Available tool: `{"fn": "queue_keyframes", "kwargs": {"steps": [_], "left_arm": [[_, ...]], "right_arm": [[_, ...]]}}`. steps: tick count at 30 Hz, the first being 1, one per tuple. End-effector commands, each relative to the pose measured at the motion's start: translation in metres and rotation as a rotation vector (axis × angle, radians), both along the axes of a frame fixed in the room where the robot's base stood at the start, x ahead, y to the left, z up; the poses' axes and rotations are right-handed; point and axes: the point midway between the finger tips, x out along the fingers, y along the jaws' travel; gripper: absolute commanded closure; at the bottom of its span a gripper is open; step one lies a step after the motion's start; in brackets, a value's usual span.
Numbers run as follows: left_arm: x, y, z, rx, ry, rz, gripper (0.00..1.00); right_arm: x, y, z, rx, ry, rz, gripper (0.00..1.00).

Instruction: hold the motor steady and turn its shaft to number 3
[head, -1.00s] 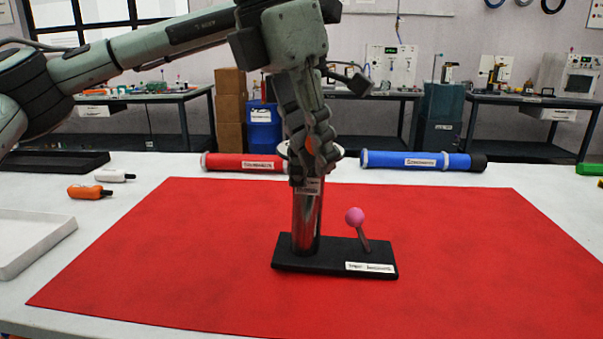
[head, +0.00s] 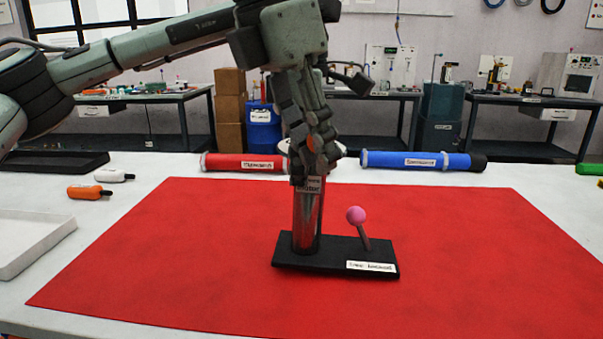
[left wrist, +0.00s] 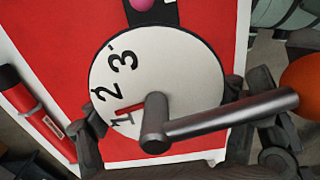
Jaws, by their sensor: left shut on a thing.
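The motor (head: 306,222) is an upright silver cylinder on a black base (head: 335,259) on the red mat. In the left wrist view, its round white dial (left wrist: 185,60) shows 1, 2 and 3. A grey shaft hub (left wrist: 155,122) stands on the dial, and its crank arm points right to an orange knob (left wrist: 302,82), away from the 3. A small red mark shows by the 1. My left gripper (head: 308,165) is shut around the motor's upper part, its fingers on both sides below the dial. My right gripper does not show.
A pink-knobbed lever (head: 356,216) stands on the base, right of the motor. Behind the mat lie a red tube (head: 243,163) and a blue tube (head: 420,161). A white tray (head: 35,243) is at the left. The mat's right half is clear.

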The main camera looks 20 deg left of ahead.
Motion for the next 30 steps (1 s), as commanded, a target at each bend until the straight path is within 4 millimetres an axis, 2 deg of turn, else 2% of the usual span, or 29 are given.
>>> {"fn": "queue_keyframes", "kwargs": {"steps": [1, 3, 5, 18, 23, 30], "left_arm": [[-0.001, -0.013, -0.002, -0.014, -0.004, -0.005, 0.9], [-0.001, -0.012, -0.002, -0.014, -0.004, -0.005, 0.89], [-0.001, -0.012, -0.003, -0.013, -0.004, -0.004, 0.9], [0.001, -0.009, 0.0, -0.011, -0.01, 0.0, 0.9], [0.001, -0.008, 0.0, -0.011, -0.011, 0.001, 0.9], [0.002, -0.008, 0.001, -0.011, -0.011, 0.002, 0.9]], "right_arm": [[-0.006, 0.016, 0.007, 0.042, -0.005, 0.028, 0.49], [-0.008, 0.018, 0.013, 0.041, -0.006, 0.027, 0.47], [-0.009, 0.019, 0.019, 0.043, -0.007, 0.028, 0.41], [-0.016, 0.025, 0.059, 0.033, -0.005, 0.022, 0.41], [-0.017, 0.026, 0.067, 0.033, -0.004, 0.021, 0.41], [-0.017, 0.026, 0.068, 0.032, -0.003, 0.021, 0.41]]}}
